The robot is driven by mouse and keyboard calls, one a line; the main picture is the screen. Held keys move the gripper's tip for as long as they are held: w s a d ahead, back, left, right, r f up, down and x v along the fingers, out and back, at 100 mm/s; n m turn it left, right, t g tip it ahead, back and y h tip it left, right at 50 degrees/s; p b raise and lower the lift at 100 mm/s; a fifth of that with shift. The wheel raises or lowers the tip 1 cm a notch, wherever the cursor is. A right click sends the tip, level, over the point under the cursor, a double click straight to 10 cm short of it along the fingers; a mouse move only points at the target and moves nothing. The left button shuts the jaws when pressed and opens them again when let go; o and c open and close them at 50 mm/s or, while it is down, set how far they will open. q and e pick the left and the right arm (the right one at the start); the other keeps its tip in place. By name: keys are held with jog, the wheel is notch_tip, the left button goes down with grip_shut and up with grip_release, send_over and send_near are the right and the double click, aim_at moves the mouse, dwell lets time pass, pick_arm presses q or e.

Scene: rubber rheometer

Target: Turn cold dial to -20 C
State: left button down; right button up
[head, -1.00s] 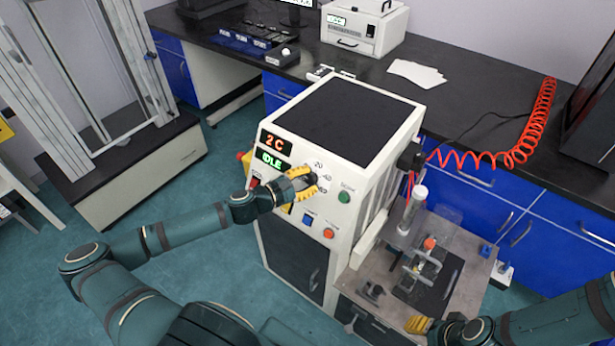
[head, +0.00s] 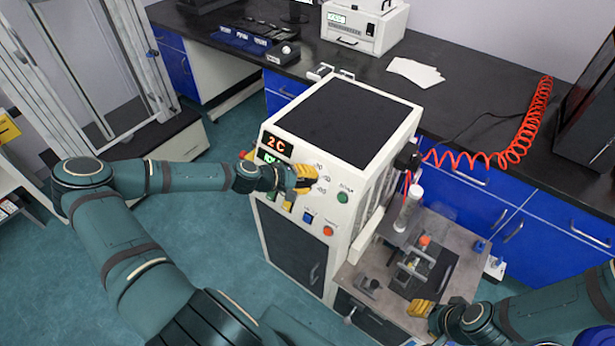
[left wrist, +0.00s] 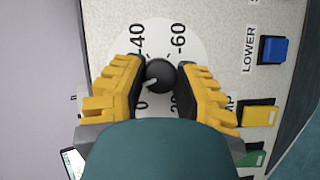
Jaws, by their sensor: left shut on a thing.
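The cold dial (left wrist: 161,75) is a small dark round knob on a white disc in the left wrist view. Its white pointer mark slants to the lower left, on the side of the 0 label. The labels -40 and -60 show above it. My left gripper (left wrist: 160,85) has its yellow fingers on both sides of the knob, shut on it. In the head view the left gripper (head: 304,180) is at the front panel of the white machine (head: 300,240) and hides the dial. My right gripper (head: 420,308) is low at the right, its jaws unclear.
The panel display (head: 279,142) reads 2 C in orange; the green display below is partly hidden. Green (head: 342,197) and orange (head: 328,230) buttons lie beside the dial. A blue LOWER button (left wrist: 274,50) is close to the fingers. A metal worktable (head: 455,225) with fixtures stands at right.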

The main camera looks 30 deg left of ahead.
pick_arm(q)
jog(key=shift+d+r+m+g+y+p, duration=0.1)
jog(key=shift+m+g+y+p, duration=0.25)
jog(key=shift+m, duration=0.5)
jog(key=shift+d+m+g+y+p, duration=0.2)
jog(key=shift+m+g, duration=0.25)
jog(key=shift+m, duration=0.4)
jog(key=shift+a, duration=0.15)
jog(key=c, duration=0.6)
grip_release()
jog(key=shift+w, duration=0.1)
jog(key=shift+a, duration=0.1)
jog(key=v, duration=1.2)
